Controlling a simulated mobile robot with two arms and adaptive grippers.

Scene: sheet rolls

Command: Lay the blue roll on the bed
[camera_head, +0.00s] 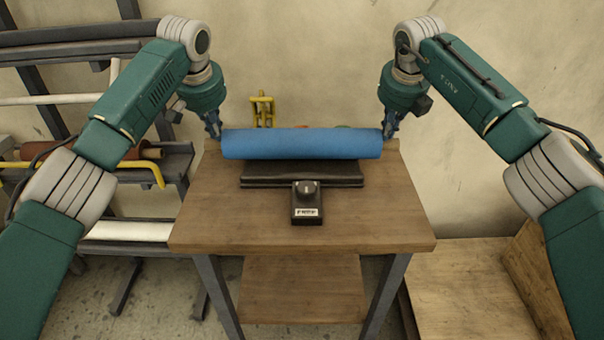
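The blue roll (302,144) lies level across the back of the wooden table, directly above or on a dark bed (302,175); I cannot tell whether it touches the bed. My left gripper (214,132) is at the roll's left end and my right gripper (389,132) is at its right end. The fingers are small and partly hidden at the ends, so their grip is unclear. A black box (307,208) with a knob and a white label sits in front of the bed.
The wooden table (380,225) has bare room at its front and sides. A yellow object (262,110) stands behind the roll. A rack (140,230) with several bars and rolls is at the left. A wooden crate (470,290) stands on the floor at the right.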

